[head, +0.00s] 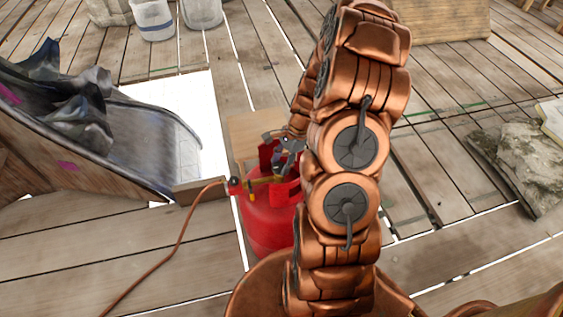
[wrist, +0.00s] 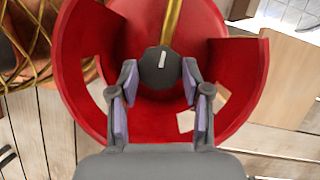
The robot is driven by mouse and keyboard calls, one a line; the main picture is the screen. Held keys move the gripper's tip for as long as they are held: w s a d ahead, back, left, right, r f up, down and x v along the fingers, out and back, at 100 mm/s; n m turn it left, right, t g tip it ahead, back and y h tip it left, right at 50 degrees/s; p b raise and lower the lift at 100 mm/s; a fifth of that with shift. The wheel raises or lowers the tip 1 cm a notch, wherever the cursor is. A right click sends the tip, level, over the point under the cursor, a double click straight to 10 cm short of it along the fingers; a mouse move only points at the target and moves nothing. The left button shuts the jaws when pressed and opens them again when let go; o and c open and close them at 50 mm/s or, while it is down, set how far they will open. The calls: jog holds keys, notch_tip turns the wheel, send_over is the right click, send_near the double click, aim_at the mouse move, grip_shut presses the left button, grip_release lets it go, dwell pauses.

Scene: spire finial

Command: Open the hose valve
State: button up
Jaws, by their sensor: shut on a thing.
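A red gas tank (head: 268,228) stands on the plank floor, with a cut-out red collar (wrist: 82,60) around its top. Inside the collar, a black knob (wrist: 160,68) with a white mark sits on the tank top. A brass pipe (wrist: 172,20) runs from it to the collar's opening. In the head view, a brass fitting (head: 262,181) leads to a small red part (head: 235,186) where an orange hose (head: 182,232) joins. My gripper (wrist: 160,75) is shut on the black knob, one finger on each side. In the head view my gripper (head: 283,143) is over the collar, and my arm hides the tank's right side.
A dark curved slide-like panel (head: 120,140) with crumpled cloth (head: 75,105) lies left. A wooden board (head: 253,130) is behind the tank. Buckets (head: 153,18) stand at the back left. A rock (head: 530,165) lies right.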

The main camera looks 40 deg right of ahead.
jog(key=shift+c, duration=0.9)
jog(key=shift+n, duration=0.3)
jog(key=shift+w+n+g, duration=0.15)
jog(key=shift+n+g, duration=0.35)
jog(key=shift+n, duration=0.4)
jog(key=n+g, duration=0.1)
jog(key=n, duration=0.2)
jog(key=shift+w+n, duration=0.15)
jog(key=shift+n, duration=0.15)
jog(key=n+g+h, duration=0.1)
jog(key=n, duration=0.2)
jog(key=n+g, duration=0.1)
jog(key=n, duration=0.2)
jog(key=shift+w+a+h, duration=0.1)
jog(key=shift+a+h, duration=0.05)
jog(key=shift+h, duration=0.25)
jog(key=o, duration=1.2)
jog(key=shift+c, duration=0.2)
